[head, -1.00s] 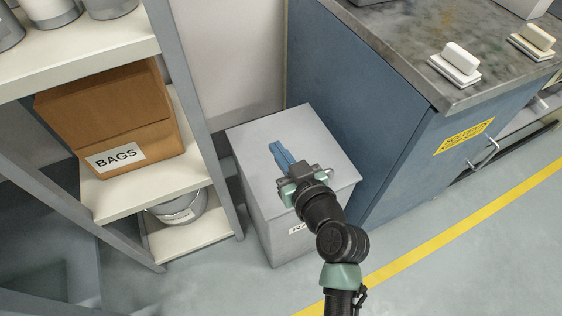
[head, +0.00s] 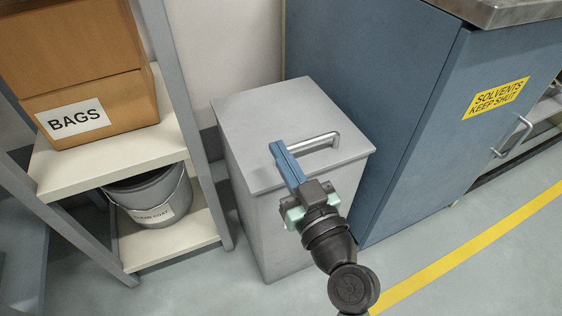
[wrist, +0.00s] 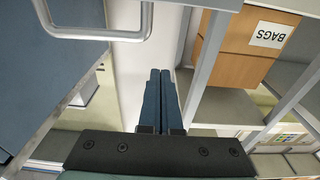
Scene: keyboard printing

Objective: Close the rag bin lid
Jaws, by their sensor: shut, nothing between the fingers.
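The grey rag bin (head: 265,235) stands on the floor between the shelf and the blue cabinet. Its lid (head: 262,110) lies flat across the top, with no gap visible along the edges I can see. A metal bar handle (head: 325,140) stands on the lid near its front edge; what looks like this handle shows at the top left of the wrist view (wrist: 100,36). My gripper (head: 276,146) is shut and empty, its blue fingers together, in front of the lid and left of the handle. I cannot tell whether they touch the lid. The gripper covers part of the bin's front.
A shelf (head: 110,168) holding a box marked BAGS (head: 90,95) and a metal bucket (head: 150,195) stands close on the left. The blue solvents cabinet (head: 400,110) stands close on the right. Open floor (head: 500,260) with a yellow line lies at the front right.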

